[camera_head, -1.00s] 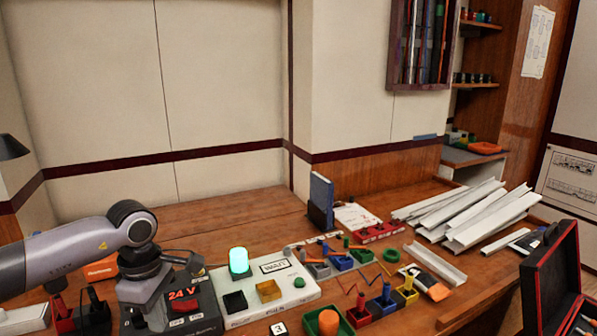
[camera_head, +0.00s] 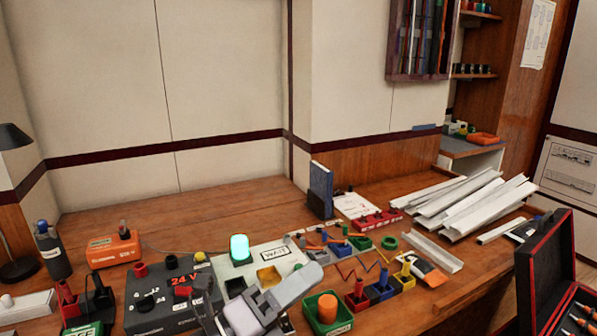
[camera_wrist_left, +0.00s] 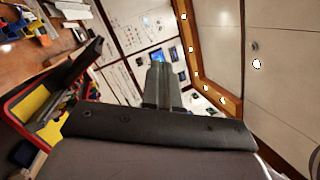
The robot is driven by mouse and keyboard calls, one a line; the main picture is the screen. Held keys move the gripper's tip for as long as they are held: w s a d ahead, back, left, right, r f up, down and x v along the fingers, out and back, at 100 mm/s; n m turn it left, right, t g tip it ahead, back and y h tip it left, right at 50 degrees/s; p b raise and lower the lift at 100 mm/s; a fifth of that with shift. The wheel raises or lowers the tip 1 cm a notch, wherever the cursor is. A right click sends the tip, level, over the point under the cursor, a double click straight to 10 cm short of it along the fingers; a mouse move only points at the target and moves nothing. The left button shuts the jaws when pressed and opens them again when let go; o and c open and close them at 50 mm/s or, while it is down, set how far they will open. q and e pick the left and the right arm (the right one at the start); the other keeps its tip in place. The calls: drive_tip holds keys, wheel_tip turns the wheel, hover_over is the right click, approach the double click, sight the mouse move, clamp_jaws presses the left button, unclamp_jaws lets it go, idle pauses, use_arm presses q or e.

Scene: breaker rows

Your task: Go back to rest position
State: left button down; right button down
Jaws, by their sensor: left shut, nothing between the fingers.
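My left gripper (camera_head: 308,276) shows low in the middle of the head view, in front of the white panel box (camera_head: 262,258) and partly covering it. In the left wrist view its fingers (camera_wrist_left: 160,88) are together and empty, pointing out into the room. The lamp (camera_head: 240,249) on the panel box glows green. The dark grey 24 V box (camera_head: 150,314) stands left of the gripper. My right gripper shows in neither view.
A green bin (camera_head: 341,328) with an orange piece sits right of the gripper. Red, blue and yellow blocks and white channels (camera_head: 470,208) lie further right. An open red-lined case (camera_head: 545,270) stands at the right edge.

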use_arm(q)
drive_tip(key=s+a+f+n+t+y, duration=0.1)
drive_tip(key=a+f+n+y, duration=0.7)
drive_tip(key=n, duration=0.5)
drive_tip(key=s+a+f+n+t+y, duration=0.1)
drive_tip(key=a+f+n+y, duration=0.75)
drive_tip(key=n, duration=0.45)
drive_tip(key=s+a+f+n+g+y, duration=0.1)
drive_tip(key=s+a+f+n+g, duration=0.15)
drive_tip(key=s, duration=0.45)
drive_tip(key=s+a+f+n+g, duration=0.2)
drive_tip(key=s+f+g, duration=0.2)
drive_tip(key=s, duration=0.2)
drive_tip(key=s+a+f+n+g+y, duration=0.1)
drive_tip(key=s+a+f+n+g, duration=0.2)
drive_tip(key=s, duration=0.4)
drive_tip(key=w+d+f+m+t+h, duration=0.1)
drive_tip(key=w+d+f+t+h, duration=0.1)
drive_tip(key=w+f+t, duration=0.4)
drive_tip(key=shift+d+f, duration=0.55)
drive_tip(key=shift+f, duration=1.05)
drive_tip(key=shift+w+h, duration=0.1)
drive_tip(key=shift+h, duration=0.15)
